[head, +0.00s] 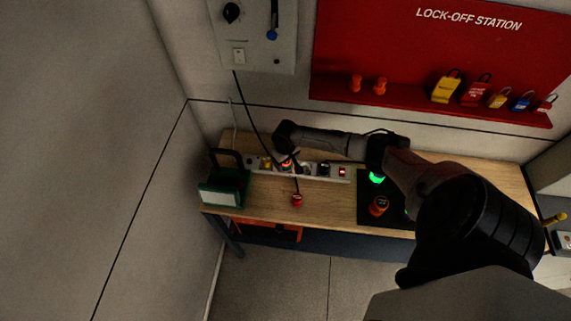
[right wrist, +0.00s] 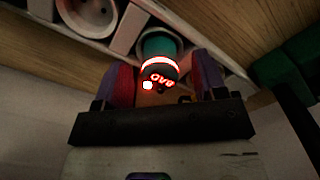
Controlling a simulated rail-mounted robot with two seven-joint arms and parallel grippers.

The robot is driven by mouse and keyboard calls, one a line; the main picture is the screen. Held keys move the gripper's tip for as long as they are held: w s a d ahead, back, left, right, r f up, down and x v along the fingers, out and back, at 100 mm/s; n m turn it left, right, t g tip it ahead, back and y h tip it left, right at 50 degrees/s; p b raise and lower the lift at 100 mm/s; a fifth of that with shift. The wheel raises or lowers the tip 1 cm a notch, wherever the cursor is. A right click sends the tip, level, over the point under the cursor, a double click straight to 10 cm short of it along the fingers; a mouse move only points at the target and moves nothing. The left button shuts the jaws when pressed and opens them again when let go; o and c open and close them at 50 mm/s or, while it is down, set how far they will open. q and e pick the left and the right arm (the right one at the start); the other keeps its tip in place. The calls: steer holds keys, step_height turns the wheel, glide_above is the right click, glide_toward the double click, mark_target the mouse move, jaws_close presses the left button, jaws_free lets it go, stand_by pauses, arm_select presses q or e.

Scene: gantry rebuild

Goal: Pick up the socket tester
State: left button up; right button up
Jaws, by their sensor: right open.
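What looks like the socket tester (right wrist: 160,68) shows in the right wrist view as an orange and teal body with a glowing red-white band, lit red lettering and a white light. In the head view it is a small red glow at the power strip (head: 310,170), partly hidden by my right gripper (head: 286,157). In the right wrist view my right gripper (right wrist: 163,82) is open, with one finger on each side of the tester; I cannot tell whether either finger touches it. My left gripper is not in view.
A green case (head: 224,190) stands at the left end of the wooden bench (head: 260,205). A red object (head: 297,200) lies in front of the strip. A black mat (head: 368,210) with a green light and red-orange button is to the right. The lock-off board (head: 400,50) hangs behind.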

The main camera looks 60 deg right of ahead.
steer(key=shift+f, duration=0.3)
steer(key=c, duration=1.1)
